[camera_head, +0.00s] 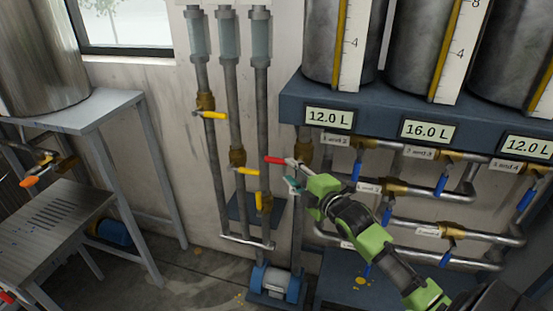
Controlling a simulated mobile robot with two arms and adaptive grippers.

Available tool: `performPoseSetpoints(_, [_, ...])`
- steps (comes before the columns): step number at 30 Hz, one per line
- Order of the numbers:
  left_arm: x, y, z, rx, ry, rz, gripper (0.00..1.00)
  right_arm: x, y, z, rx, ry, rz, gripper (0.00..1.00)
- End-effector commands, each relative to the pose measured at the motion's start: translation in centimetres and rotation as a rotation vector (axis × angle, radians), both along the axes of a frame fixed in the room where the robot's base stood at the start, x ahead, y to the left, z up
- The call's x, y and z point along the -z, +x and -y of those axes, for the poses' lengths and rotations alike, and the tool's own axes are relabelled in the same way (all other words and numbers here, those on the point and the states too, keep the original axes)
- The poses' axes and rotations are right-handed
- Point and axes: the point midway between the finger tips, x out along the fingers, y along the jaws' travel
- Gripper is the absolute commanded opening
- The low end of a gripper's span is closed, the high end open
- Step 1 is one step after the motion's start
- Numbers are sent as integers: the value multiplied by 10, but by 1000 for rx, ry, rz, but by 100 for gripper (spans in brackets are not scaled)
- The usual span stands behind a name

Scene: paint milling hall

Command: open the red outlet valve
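A valve with a red lever handle (275,160) sits on a vertical pipe left of the gauge tanks. Its lever lies roughly level, pointing left from the brass body (304,148). My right gripper (293,182), on a green and black arm from the lower right, is just below and right of the red grip, close to the lever's metal part. Its fingertips are small and partly overlap the valve, so I cannot tell whether they touch the lever or how far they are apart. My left gripper is not in view.
Yellow-handled valves (214,115) sit on the vertical pipes to the left. Blue-handled valves (441,184) hang on the pipes at right, under displays (330,118) and tanks. A pump (276,282) stands on the floor below. A metal table (70,112) and an orange-handled valve (37,172) are at left.

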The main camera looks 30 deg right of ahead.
Motion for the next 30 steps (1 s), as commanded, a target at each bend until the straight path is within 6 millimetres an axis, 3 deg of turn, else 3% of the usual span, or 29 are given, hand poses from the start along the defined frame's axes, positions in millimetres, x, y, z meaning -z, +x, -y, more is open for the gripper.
performPoseSetpoints(6, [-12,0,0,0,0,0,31,2,40,3,2,3,1,31])
performPoseSetpoints(15, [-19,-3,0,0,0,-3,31,10,77,5,0,3,0,31])
performPoseSetpoints(29, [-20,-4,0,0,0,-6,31,13,87,6,0,1,-1,31])
performPoseSetpoints(30, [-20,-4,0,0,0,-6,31,13,87,6,0,1,-1,26])
